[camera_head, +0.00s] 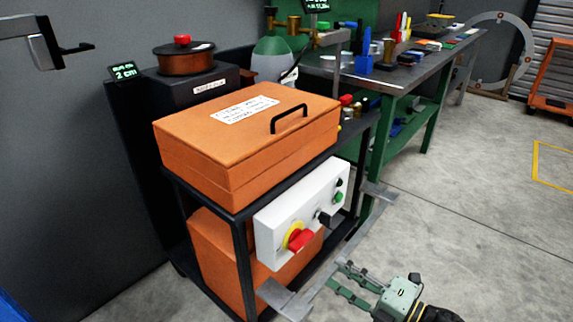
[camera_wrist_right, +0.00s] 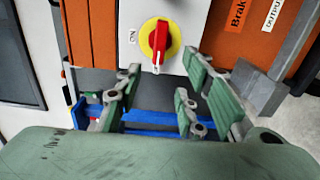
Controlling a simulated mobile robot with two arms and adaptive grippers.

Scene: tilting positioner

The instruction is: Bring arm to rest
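My right gripper (camera_head: 337,277) is at the bottom of the head view, beside the lower front of the black cart. Its green fingers point left and stand apart. In the right wrist view the gripper (camera_wrist_right: 161,72) is open, with nothing between the fingers. A red rotary switch on a yellow disc (camera_wrist_right: 159,39) lies beyond the fingertips there, apart from them. In the head view this red switch (camera_head: 299,239) sits on the white control box (camera_head: 267,237). My left gripper is not in view.
A grey bar with end plates (camera_head: 340,257) stands in front of the control box, close to my right gripper. An orange case (camera_head: 205,142) tops the cart. A green workbench (camera_head: 430,108) stands behind. The floor to the right (camera_head: 460,220) is clear.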

